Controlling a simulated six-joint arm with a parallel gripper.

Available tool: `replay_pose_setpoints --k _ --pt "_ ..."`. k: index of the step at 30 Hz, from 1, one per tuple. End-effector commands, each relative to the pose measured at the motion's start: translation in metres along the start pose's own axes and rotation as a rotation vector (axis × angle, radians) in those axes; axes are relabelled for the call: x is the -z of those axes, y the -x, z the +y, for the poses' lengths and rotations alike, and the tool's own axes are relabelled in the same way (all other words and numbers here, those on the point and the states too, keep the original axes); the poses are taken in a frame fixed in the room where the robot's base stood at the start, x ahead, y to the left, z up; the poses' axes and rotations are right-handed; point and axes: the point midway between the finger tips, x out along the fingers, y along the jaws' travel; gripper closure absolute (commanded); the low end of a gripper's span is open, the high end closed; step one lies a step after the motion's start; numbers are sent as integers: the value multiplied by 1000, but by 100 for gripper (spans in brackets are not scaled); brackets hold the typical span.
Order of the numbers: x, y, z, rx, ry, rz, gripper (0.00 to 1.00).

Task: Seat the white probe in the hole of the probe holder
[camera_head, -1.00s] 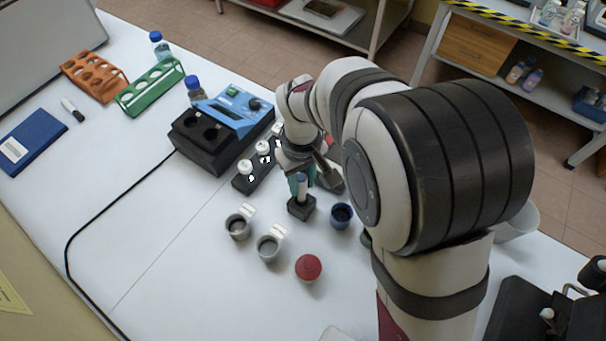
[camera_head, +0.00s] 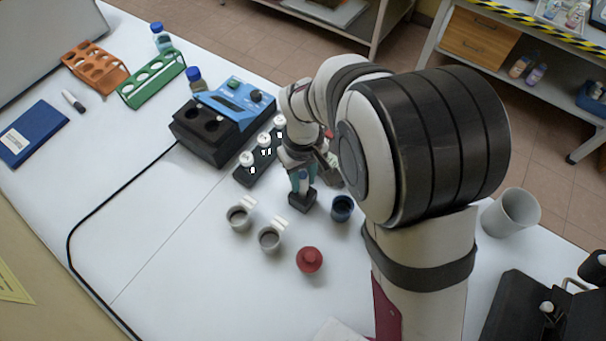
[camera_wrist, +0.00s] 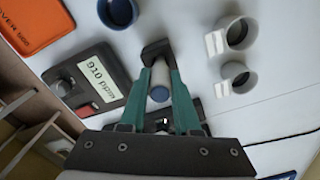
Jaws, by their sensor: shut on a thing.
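The white probe (camera_wrist: 159,75) has a blue end and sits between the green fingers of my gripper (camera_wrist: 162,97) in the wrist view. My gripper (camera_head: 303,178) is shut on it in the head view, directly above the probe holder. The probe holder (camera_head: 302,200) is a small black block on the table; its dark edge (camera_wrist: 156,48) also shows at the probe's far end in the wrist view. The probe lines up with the holder, but its lower end and the hole are hidden, so I cannot tell how deep it sits.
A meter reading 910 ppm (camera_wrist: 98,68) lies beside the holder. A black block with white-capped vials (camera_head: 250,173) is behind left. The front-left table is clear.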

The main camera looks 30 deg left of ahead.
Motion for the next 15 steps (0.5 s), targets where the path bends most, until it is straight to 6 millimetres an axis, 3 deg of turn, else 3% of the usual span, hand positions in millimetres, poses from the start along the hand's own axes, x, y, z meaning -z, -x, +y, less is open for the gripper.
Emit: replay_pose_setpoints --k 4,5,10,15 --pt "0 0 0 0 0 0 100" --pt "0 0 0 0 0 0 66" --pt "0 0 0 0 0 0 35" --pt "0 0 0 0 0 0 34"
